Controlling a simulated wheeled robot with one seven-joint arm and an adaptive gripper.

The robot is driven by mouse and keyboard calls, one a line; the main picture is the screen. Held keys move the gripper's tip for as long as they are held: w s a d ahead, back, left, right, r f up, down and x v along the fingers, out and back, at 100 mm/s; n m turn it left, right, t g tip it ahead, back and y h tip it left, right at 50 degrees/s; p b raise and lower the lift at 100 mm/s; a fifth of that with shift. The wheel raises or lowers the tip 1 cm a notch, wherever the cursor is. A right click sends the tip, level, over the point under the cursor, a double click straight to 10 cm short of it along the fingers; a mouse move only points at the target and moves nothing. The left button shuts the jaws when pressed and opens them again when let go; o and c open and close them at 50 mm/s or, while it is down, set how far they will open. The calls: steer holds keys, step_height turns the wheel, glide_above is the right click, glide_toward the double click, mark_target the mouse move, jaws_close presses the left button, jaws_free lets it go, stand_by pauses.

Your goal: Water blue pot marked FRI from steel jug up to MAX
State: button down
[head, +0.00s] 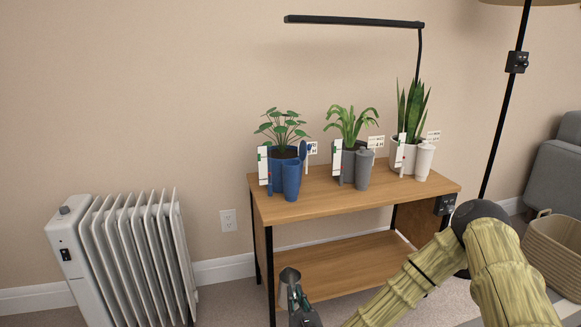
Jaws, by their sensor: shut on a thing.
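The blue pot (280,170) stands on the left end of the wooden shelf top and holds a round-leaved plant. A blue upright tube (291,181) is at its front, and a white gauge strip (264,166) with coloured marks stands at its left. A small white card (311,148) is behind it; lettering and the MAX mark are too small to read. My gripper (303,306) is low at the bottom edge, in front of the shelf, shut on a grey metal-looking vessel, apparently the steel jug (289,276). The jug is below tabletop level and apart from the pot; its contents are hidden.
A grey pot (348,165) and a white pot (403,155), each with a plant, stand farther right on the wooden shelf (330,207). A black lamp (355,21) overhangs them. A white radiator (125,255) stands left, a basket (553,250) right.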

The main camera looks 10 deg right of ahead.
steer(key=s+a+r+p, duration=0.1)
steer(key=a+r+p, duration=0.2)
steer(key=r+p, duration=2.5)
steer(key=shift+r+p, duration=0.25)
steer(key=shift+p, duration=0.85)
steer(key=shift+a, duration=0.1)
steer(key=shift+w, duration=0.15)
